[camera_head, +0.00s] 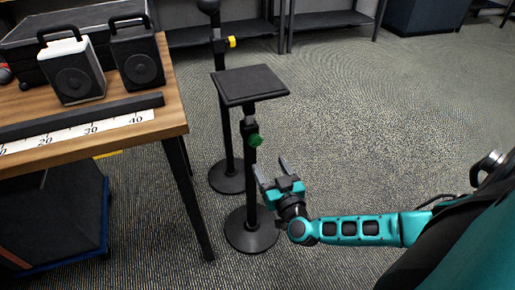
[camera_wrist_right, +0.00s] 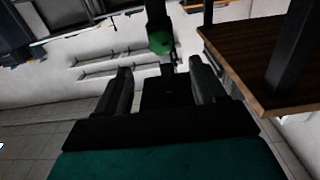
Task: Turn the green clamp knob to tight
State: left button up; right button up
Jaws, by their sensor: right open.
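The green clamp knob (camera_head: 255,140) is on the post of a black stand with a flat square top plate (camera_head: 250,85). In the right wrist view the green knob (camera_wrist_right: 161,42) shows beyond the fingers, near the top middle. My right gripper (camera_head: 272,170) is open and empty, below and slightly right of the knob, apart from it. Its two fingers also show in the right wrist view (camera_wrist_right: 160,85), with a gap between them. My left gripper is not in view.
A wooden table (camera_head: 175,115) with two speakers (camera_head: 75,75) and a ruler strip (camera_head: 90,132) stands at left. A second stand with a yellow knob (camera_head: 232,41) is behind the first. The carpet at right is clear.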

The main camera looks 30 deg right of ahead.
aim_at(257, 144)
jog(key=b+x, duration=0.3)
jog(key=x, duration=0.6)
jog(key=shift+w+f, duration=0.1)
jog(key=shift+w+d, duration=0.1)
jog(key=shift+w, duration=0.3)
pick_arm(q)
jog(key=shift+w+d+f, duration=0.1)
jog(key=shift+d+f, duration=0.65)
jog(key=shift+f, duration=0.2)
